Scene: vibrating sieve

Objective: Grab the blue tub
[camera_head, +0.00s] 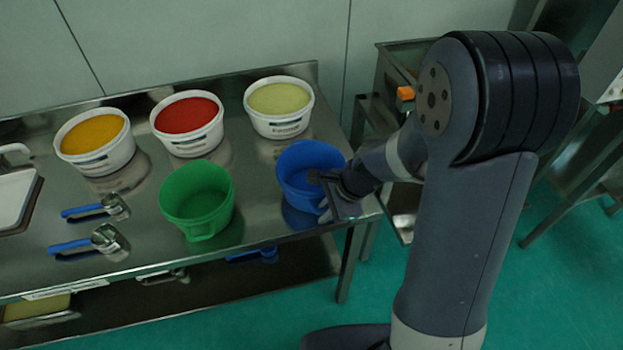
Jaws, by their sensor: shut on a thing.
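The blue tub (296,172) is an open, round, empty-looking container near the right end of the steel table. It stands upright at the table's front right. My gripper (325,190) is at the tub's right front side and is shut on it. The wrist and arm reach in from the right. The fingertips and the exact point of contact are partly hidden and small in this view.
A green tub (197,200) stands to the left on the steel table (150,235). Behind are white tubs with yellow (95,142), red (187,123) and pale green (279,107) contents. Two blue-handled scoops (88,243) (97,208) lie at left. Metal frames stand at right.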

